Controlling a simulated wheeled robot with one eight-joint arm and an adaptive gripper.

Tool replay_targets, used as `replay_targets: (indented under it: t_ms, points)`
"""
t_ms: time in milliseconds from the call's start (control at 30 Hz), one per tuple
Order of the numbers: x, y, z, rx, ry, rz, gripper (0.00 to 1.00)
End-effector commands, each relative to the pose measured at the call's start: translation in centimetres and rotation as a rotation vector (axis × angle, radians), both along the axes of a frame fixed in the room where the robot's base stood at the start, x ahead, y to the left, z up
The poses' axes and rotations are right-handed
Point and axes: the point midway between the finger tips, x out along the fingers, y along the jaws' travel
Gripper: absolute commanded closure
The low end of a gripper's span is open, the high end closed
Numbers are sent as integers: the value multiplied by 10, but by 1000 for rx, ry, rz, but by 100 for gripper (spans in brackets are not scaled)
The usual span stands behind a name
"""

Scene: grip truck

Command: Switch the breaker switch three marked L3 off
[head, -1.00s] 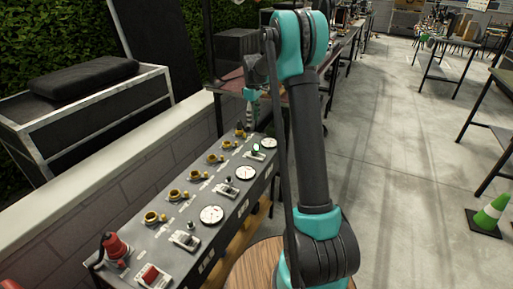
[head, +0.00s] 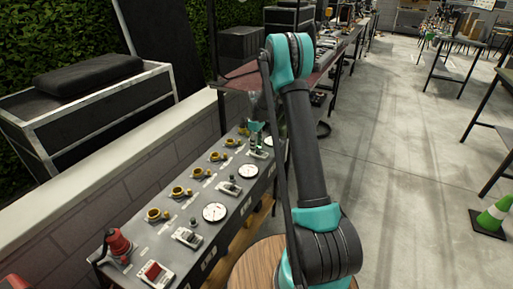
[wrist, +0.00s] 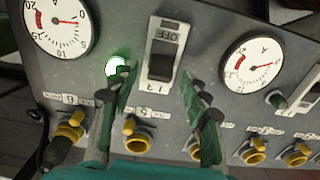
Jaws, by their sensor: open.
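A black breaker switch (wrist: 162,66) on a pale plate is in the upper middle of the wrist view. OFF is printed above its lever, and the small mark below is too blurred to read surely. My gripper (wrist: 157,82) is open and empty, with one green finger at each side of the switch plate. I cannot tell whether the fingers touch the panel. In the head view my gripper (head: 258,138) is low over the far end of the grey panel (head: 144,222), largely covering the switch there. Another breaker switch (head: 187,237) sits nearer on the panel.
A lit green lamp (wrist: 115,67) is beside the left finger. Round dials (wrist: 60,25) flank the switch, and several yellow sockets (wrist: 138,138) line the panel. A red plug (head: 118,245) and a red switch (head: 153,273) are at the near end.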

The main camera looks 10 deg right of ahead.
Motion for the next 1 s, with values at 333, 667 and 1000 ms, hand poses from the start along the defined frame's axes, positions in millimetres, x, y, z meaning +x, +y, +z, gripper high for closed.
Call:
replay_targets:
  t_ms: [333, 667, 1000]
  points:
    - [0, 0, -11, 0, 0, 0, 53]
    - [0, 0, -11, 0, 0, 0, 82]
    - [-1, 0, -10, 6, -5, 0, 100]
